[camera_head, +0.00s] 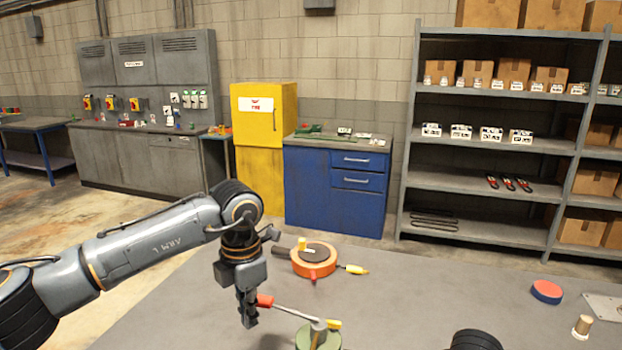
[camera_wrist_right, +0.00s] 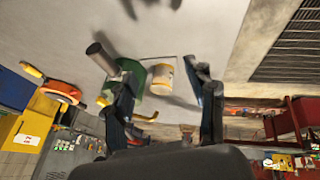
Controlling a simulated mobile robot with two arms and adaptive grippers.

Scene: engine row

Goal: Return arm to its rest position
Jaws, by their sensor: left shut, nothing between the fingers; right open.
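My left gripper (camera_head: 247,308) points down over the grey table (camera_head: 200,300). Its fingers are shut with nothing visible between them. Just right of it is a red-tipped tool (camera_head: 290,310), and I cannot tell whether they touch. My left arm reaches in from the left edge, bent at a raised joint. My right gripper (camera_wrist_right: 160,80) is open in the right wrist view. A yellow and white cylinder (camera_wrist_right: 162,80) shows between its spread fingers, seemingly beyond them and not gripped. In the head view the right gripper cannot be made out.
An orange round fixture (camera_head: 316,268) and a green round one (camera_head: 304,336) stand near the left gripper. A red and blue disc (camera_head: 547,290) and a small tan-topped cylinder (camera_head: 582,325) are at the right. Blue cabinet (camera_head: 310,190) and shelves (camera_head: 480,185) stand behind.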

